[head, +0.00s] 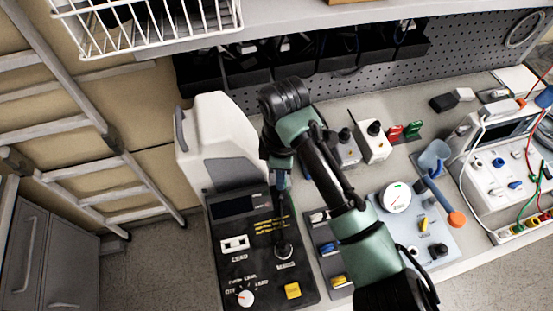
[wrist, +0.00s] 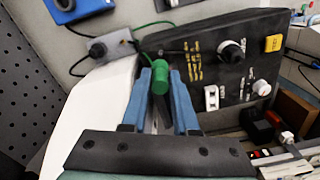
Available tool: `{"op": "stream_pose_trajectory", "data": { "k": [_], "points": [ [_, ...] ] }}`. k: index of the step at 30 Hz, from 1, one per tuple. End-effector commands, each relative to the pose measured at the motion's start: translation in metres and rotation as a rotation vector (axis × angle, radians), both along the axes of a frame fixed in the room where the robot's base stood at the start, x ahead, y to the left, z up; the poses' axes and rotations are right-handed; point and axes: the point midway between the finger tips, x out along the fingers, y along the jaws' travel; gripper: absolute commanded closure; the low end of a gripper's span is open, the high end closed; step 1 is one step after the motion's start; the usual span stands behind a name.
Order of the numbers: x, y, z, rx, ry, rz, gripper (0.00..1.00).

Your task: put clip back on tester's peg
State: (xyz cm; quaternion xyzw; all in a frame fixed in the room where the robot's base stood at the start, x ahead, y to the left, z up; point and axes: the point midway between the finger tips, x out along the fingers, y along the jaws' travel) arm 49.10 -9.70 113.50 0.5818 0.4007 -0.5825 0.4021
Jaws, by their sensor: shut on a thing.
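My gripper (head: 281,183) hangs over the upper part of a black sloped panel (head: 238,262) in the head view. In the wrist view, the blue fingers of my gripper (wrist: 160,88) are closed about a green, round-ended piece (wrist: 160,75), which I take for the clip. Its lower part is hidden between the fingers. A thin green cable (wrist: 148,25) runs above it. The black panel (wrist: 205,85) is just beyond the fingers in the wrist view. I cannot tell which fitting is the tester's peg, or whether the clip touches anything.
The black panel carries a yellow button (head: 292,290) and a white knob (head: 246,298). A white housing (head: 212,135) stands behind it. A grey unit with a round gauge (head: 396,197) and an orange-tipped blue tool (head: 457,218) are right of my arm. A wire basket (head: 150,38) hangs above.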

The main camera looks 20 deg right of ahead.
Motion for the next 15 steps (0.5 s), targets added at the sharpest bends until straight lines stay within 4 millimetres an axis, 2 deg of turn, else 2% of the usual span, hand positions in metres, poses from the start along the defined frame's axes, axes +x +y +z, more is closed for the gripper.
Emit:
{"op": "stream_pose_trajectory", "data": {
  "k": [8, 15],
  "points": [
    [-0.001, 0.000, -0.012, 0.000, -0.001, -0.006, 1.00],
    [-0.002, -0.001, -0.040, -0.001, 0.000, -0.006, 1.00]
  ]
}}
